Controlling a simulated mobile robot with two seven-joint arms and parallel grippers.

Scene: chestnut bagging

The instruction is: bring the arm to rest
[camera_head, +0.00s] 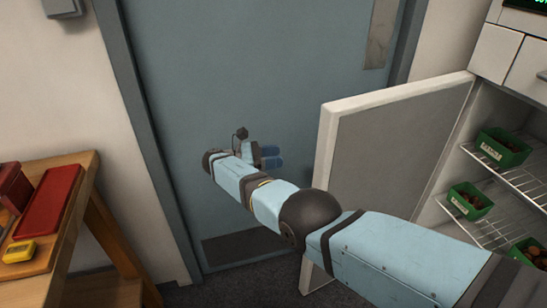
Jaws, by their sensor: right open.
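My right arm (392,252) comes in from the lower right and reaches up and left across the picture, in front of a blue-grey door. Its gripper (269,157) is near the middle of the picture, small and partly behind the forearm. Its two blue fingers are open and nothing shows between them. It appears clear of other things. My left gripper is not in view.
A cabinet door (395,145) stands open behind my right arm. Inside, green crates (505,149) of chestnuts sit on wire shelves. At left, a wooden table (84,165) bears a red tray (48,200) and a yellow device (19,251). A blue-grey door (250,70) stands behind.

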